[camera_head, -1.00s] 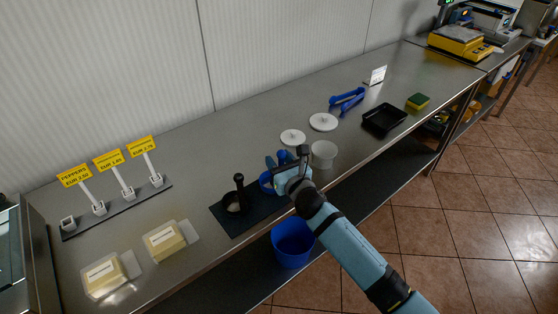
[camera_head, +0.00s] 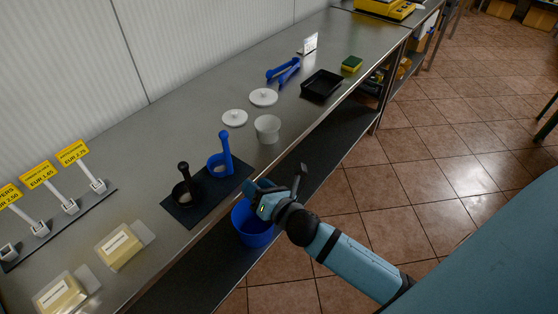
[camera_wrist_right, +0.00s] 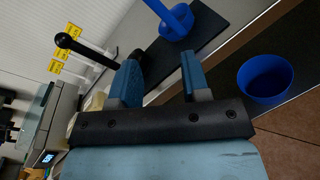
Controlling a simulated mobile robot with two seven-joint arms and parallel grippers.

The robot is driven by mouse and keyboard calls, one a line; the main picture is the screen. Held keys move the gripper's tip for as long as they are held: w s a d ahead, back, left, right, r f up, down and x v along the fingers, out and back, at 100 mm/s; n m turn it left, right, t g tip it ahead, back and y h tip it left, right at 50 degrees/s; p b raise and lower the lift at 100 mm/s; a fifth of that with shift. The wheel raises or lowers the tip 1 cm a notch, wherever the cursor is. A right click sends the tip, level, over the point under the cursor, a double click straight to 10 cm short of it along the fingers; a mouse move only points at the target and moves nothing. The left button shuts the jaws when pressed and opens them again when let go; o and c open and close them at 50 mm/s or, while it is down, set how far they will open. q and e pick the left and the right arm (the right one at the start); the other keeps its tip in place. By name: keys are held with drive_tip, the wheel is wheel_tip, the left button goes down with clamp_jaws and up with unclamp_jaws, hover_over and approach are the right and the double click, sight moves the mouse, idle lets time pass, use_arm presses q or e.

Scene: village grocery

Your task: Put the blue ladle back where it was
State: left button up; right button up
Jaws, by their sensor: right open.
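The blue ladle (camera_head: 226,152) stands on the dark mat (camera_head: 211,202) with its handle up, beside the black ladle (camera_head: 184,178). In the right wrist view the blue ladle (camera_wrist_right: 178,22) is beyond the fingers, at the top, and the black ladle (camera_wrist_right: 82,48) is to the left. My right gripper (camera_head: 277,183) is open and empty, apart from the blue ladle, out past the counter's front edge and near the blue bucket. Its two fingers (camera_wrist_right: 160,68) show spread in the right wrist view. My left gripper is not in view.
The blue bucket (camera_head: 250,232) is below counter height. A white cup (camera_head: 267,129), two white lids (camera_head: 264,97), blue tongs (camera_head: 283,70), a black tray (camera_head: 321,85) and a sponge (camera_head: 351,63) are farther along. Wrapped blocks (camera_head: 119,247) and price signs (camera_head: 39,175) are left.

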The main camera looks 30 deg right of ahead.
drive_tip(key=s+a+f+m+g, duration=0.1)
drive_tip(key=s+f+m, duration=0.6)
drive_tip(key=m, duration=0.7)
drive_tip(key=s+f+m+g, duration=0.4)
drive_tip(key=s+f+m, duration=0.3)
drive_tip(key=s+m, duration=0.3)
drive_tip(key=m, duration=0.4)
drive_tip(key=shift+s+a+f+y, duration=0.15)
drive_tip(key=shift+a+f+y, duration=0.2)
drive_tip(key=shift+f+y, duration=0.05)
